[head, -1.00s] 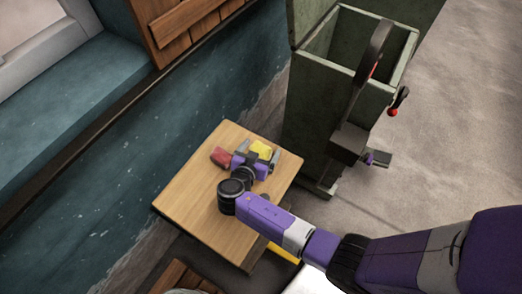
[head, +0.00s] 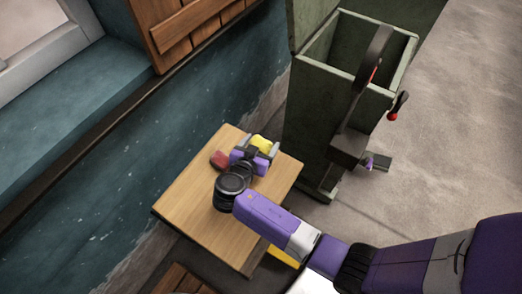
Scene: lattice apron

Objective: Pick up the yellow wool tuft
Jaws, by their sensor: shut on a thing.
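The yellow wool tuft (head: 262,143) shows as a small yellow piece at the far end of my gripper (head: 262,148), over the far part of the wooden table (head: 195,207). My gripper is shut on the tuft, with a grey finger on each side of it. The gripper's purple body hides the near part of the tuft. I cannot tell how far the tuft is above the table top.
A red object (head: 219,160) lies on the table just left of my gripper. A tall open green bin (head: 320,130) with a dark lever stands behind right. A teal wall (head: 130,160) borders the left. The table's left part is clear.

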